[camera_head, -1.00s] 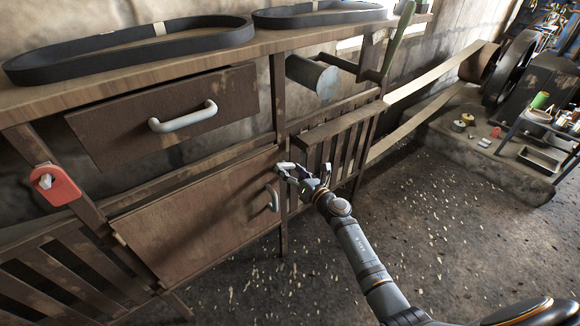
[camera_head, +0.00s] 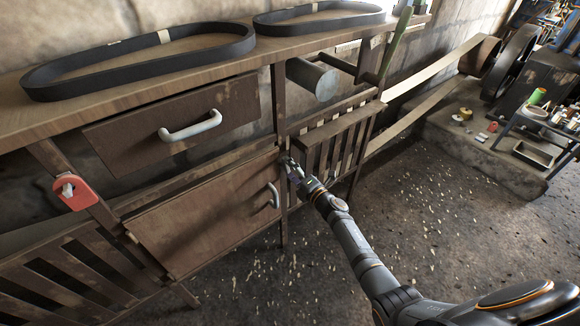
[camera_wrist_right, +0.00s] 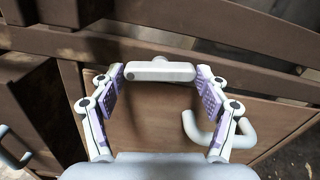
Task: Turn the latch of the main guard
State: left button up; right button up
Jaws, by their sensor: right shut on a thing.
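The latch shows in the right wrist view as a pale grey bar (camera_wrist_right: 160,70) lying crosswise between my fingertips. My right gripper (camera_wrist_right: 160,78) is shut on its two ends, one finger on each side. In the head view, my right gripper (camera_head: 292,170) is at the post by the upper right edge of the brown lower panel (camera_head: 205,215), and it hides the latch. The panel's grey curved handle (camera_head: 274,196) is just below and left of the gripper; it also shows in the wrist view (camera_wrist_right: 240,130). My left gripper is out of view.
A drawer (camera_head: 150,140) with a pale handle (camera_head: 190,127) is above the panel. A red plate with a knob (camera_head: 75,191) is on the left post. Slatted wood (camera_head: 340,140) stands right of the gripper. Black belts (camera_head: 140,63) lie on the bench.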

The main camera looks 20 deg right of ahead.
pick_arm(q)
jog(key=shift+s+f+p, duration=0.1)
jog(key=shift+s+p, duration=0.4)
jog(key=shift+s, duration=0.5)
pick_arm(e)
jog(key=shift+m, duration=1.1)
jog(key=o, duration=1.1)
jog(key=shift+o, duration=0.2)
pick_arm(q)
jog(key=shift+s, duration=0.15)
pick_arm(e)
jog(key=shift+s, duration=0.1)
jog(key=v, duration=1.2)
